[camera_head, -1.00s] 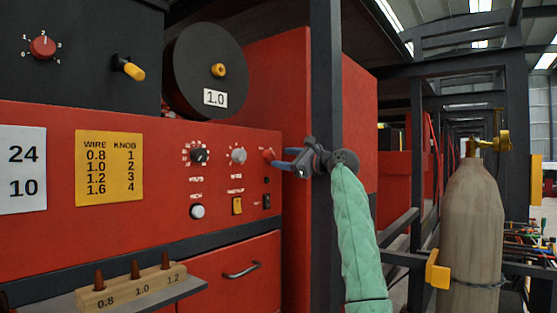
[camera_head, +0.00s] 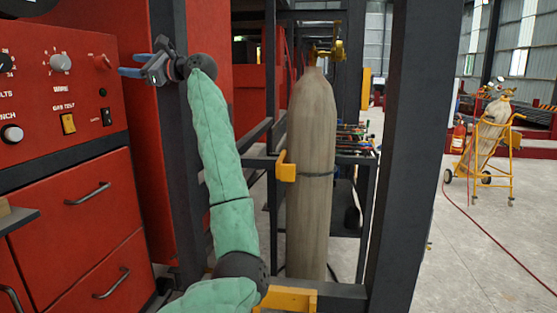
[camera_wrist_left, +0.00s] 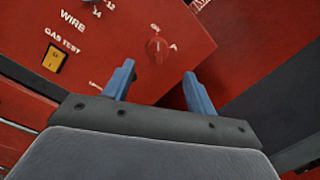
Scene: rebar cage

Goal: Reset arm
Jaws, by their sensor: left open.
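My left gripper (camera_head: 126,65) is at the upper left of the head view, on the end of my green-sleeved arm. Its blue fingers point left toward the red welding machine's control panel (camera_head: 40,95). In the left wrist view the two blue fingers (camera_wrist_left: 157,88) stand apart with nothing between them. A red knob (camera_wrist_left: 158,49) on the panel shows beyond the fingers, and it also shows in the head view (camera_head: 103,62). The gripper appears apart from the panel. My right gripper is not in either view.
A dark post (camera_head: 180,150) stands close behind my arm. A tan gas cylinder (camera_head: 311,170) with a brass valve stands right of it. Another dark post (camera_head: 412,150) is nearer. Open floor (camera_head: 480,260) lies to the right, with a yellow cylinder cart (camera_head: 490,150) and a red hose.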

